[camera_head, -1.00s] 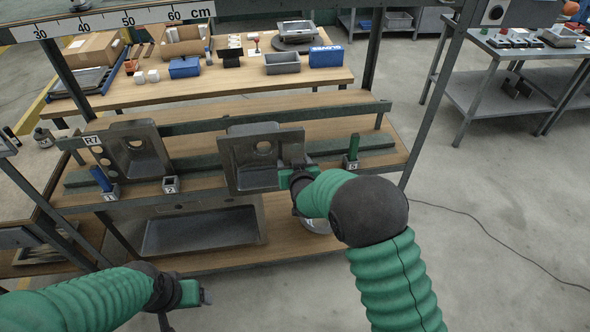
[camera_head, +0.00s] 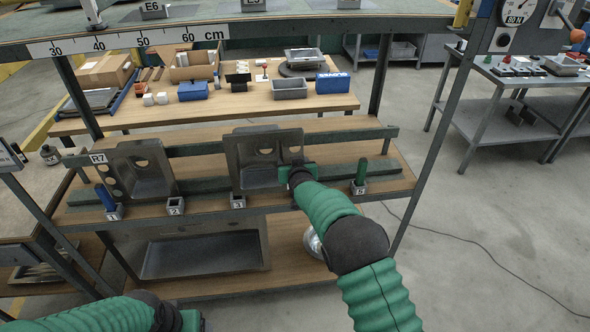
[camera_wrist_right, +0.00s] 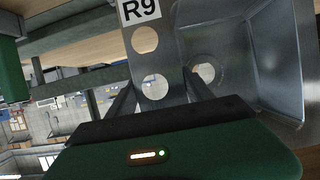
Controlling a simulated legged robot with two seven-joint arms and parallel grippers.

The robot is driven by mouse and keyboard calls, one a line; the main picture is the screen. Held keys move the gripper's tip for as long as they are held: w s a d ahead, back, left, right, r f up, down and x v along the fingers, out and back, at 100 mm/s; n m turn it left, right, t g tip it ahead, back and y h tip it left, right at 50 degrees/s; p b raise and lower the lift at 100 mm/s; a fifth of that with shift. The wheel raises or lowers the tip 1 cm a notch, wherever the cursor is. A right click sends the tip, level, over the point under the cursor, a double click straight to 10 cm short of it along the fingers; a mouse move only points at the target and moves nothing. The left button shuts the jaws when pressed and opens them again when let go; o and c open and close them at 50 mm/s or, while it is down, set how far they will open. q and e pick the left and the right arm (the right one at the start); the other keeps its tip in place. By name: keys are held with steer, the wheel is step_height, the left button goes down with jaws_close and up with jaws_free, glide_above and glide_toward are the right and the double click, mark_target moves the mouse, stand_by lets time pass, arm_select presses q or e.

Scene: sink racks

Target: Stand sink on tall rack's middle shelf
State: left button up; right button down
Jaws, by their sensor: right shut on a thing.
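A grey metal sink (camera_head: 242,160) stands nearly upright at the middle shelf (camera_head: 325,203) of the tall rack, behind marker block 3 (camera_head: 238,202). Its back edge is near the green rail; I cannot tell if it touches the rail or rests on the shelf. My right gripper (camera_head: 284,174) is shut on its right side. In the right wrist view, the gripper (camera_wrist_right: 163,103) is at a holed metal plate (camera_wrist_right: 150,60) labelled R9, beside the basin (camera_wrist_right: 265,55). My left gripper (camera_head: 190,319) is at the bottom edge, its fingers unclear.
Another upright sink (camera_head: 142,168), labelled R7, stands left on the same shelf. A large sink (camera_head: 200,255) lies on the shelf below. The rack post (camera_head: 432,150) is at right.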

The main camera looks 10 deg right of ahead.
steer(key=f+b+x, duration=0.1)
steer(key=b+x, duration=0.2)
steer(key=x, duration=0.4)
steer(key=shift+s+f+b, duration=0.25)
steer(key=shift+s+b, duration=0.1)
steer(key=shift+s+f+b, duration=0.1)
steer(key=shift+f+b, duration=0.3)
steer(key=shift+b, duration=0.1)
stand_by(0.6)
steer(key=shift+c, duration=1.6)
jaws_free()
steer(key=shift+f, duration=0.15)
steer(key=b+v, duration=0.1)
steer(key=v, duration=1.6)
